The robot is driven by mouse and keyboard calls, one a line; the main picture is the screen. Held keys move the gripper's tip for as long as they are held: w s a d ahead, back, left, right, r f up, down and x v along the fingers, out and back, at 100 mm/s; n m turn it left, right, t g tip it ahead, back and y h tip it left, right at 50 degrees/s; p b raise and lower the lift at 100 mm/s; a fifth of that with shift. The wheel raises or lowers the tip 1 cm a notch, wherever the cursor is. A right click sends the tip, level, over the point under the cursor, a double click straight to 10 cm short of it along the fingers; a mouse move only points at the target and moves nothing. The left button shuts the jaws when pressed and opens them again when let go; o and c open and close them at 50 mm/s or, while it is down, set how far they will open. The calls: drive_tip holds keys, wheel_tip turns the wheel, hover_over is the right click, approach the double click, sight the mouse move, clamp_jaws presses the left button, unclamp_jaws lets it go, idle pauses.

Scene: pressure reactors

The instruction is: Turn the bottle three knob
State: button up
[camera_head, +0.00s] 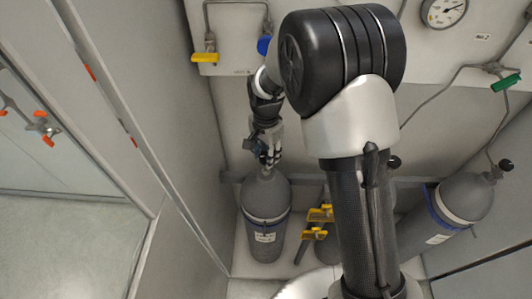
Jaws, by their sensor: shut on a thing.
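My gripper (267,156) reaches down from the upper middle to the top of the left grey gas bottle (264,198). Its fingers are shut around the valve knob at the bottle's top, and they hide most of that knob. The bottle stands upright with a blue band and a white label. A second grey bottle (466,200) leans in the picture at the right, with a black knob (506,165). Another black knob (394,162) shows just right of my arm; what it sits on is largely hidden. No number is readable on the bottles.
A yellow valve handle (205,57) and a pressure gauge (444,10) are on the back panel, with a green handle (505,82) at the right. Yellow fittings (319,215) sit low between the bottles. A grey cabinet wall (150,110) stands close at the left.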

drive_tip(key=shift+m, duration=0.4)
drive_tip(key=o, duration=1.1)
drive_tip(key=shift+c, duration=0.2)
drive_tip(key=shift+r, duration=0.1)
wheel_tip(320, 180, up, 12)
idle(0.3)
